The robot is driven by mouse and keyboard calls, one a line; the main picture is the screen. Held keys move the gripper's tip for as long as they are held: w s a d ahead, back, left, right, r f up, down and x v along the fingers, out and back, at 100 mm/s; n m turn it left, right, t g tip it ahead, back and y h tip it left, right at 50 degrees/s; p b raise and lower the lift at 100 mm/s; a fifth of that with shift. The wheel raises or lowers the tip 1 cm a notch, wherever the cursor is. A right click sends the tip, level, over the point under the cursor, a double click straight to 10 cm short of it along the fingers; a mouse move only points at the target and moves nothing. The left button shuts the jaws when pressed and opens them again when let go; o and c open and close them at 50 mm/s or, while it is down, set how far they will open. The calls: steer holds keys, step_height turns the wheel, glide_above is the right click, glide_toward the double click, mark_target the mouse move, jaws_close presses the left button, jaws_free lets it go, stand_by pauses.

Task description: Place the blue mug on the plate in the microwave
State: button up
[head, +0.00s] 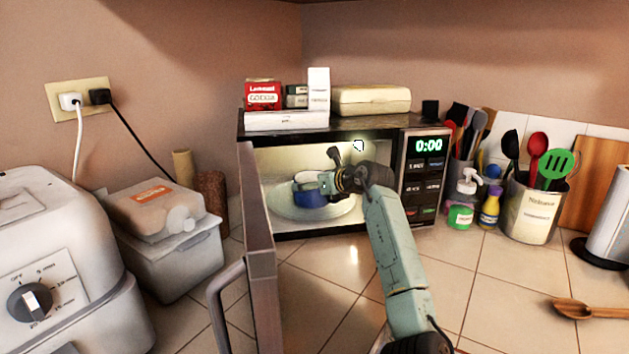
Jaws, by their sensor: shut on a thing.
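The microwave (325,131) stands on the counter with its door (259,235) swung open toward me and its inside lit. A pale round plate (332,214) lies on the microwave floor. The blue mug (308,198) is inside, over the left part of the plate. My gripper (307,184) reaches in through the opening and is shut on the mug. The gripper covers part of the mug, and I cannot tell whether the mug's base touches the plate.
Boxes and a cream case (371,101) sit on the microwave top. The door's handle (222,292) juts forward at left. A toaster-like appliance (65,270) and a lidded grey container (165,245) stand further left. Utensil holders (533,212) stand at right. The front right counter is mostly clear.

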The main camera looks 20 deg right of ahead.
steer(key=shift+f, duration=0.1)
steer(key=o, duration=1.3)
steer(key=s+d+b, duration=0.1)
steer(key=s+b, duration=0.1)
steer(key=s, duration=0.2)
steer(key=s+d+r+b, duration=0.1)
steer(key=s+b, duration=0.1)
steer(key=s, duration=0.3)
steer(key=s+d+b, duration=0.2)
steer(key=s, duration=0.3)
steer(key=shift+s+r, duration=0.15)
steer(key=shift+r, duration=0.05)
